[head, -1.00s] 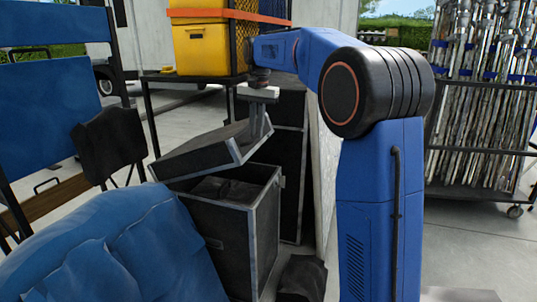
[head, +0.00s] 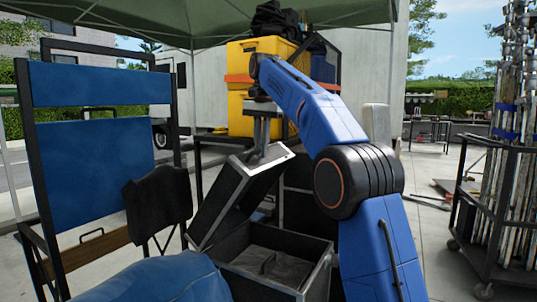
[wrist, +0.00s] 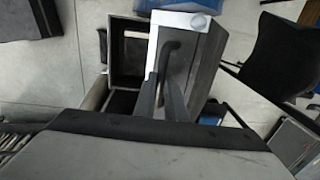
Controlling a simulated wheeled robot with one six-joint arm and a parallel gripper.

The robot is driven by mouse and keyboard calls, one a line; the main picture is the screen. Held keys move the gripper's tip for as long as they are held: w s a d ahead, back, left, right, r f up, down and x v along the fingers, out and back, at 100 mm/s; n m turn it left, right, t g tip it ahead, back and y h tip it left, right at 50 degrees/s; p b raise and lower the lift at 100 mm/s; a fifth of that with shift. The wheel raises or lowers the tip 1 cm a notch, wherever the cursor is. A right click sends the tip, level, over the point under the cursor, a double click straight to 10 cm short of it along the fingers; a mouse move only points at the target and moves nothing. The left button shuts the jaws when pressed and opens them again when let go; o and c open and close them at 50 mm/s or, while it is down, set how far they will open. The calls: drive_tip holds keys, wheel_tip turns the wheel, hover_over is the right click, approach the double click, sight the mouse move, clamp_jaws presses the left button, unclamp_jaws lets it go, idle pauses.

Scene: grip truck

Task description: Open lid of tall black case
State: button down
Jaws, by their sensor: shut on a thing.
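The tall black case (head: 322,248) with metal edges stands low in the middle of the head view, its top uncovered. Dark grey contents show inside. Its lid (head: 222,192) is tilted steeply up, with its lower left end near the case's left rim. My gripper (head: 262,152) is shut on the lid at its raised upper edge. In the wrist view, the two dark fingers of my gripper (wrist: 163,78) reach to the lid (wrist: 203,65). The exact contact is hard to make out there. The open case (wrist: 127,80) shows left of the lid.
A blue folding chair (head: 100,155) with a black pouch (head: 158,203) stands left of the case. Blue cloth (head: 165,282) lies in front. Yellow bins (head: 245,105) sit on a stand behind. A cart of metal poles (head: 500,205) stands at right, with open floor before it.

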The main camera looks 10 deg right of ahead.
drive_tip(key=shift+w+a+r, duration=0.1)
drive_tip(key=shift+w+a, duration=0.6)
drive_tip(key=c, duration=1.8)
unclamp_jaws()
drive_tip(key=shift+r, duration=0.1)
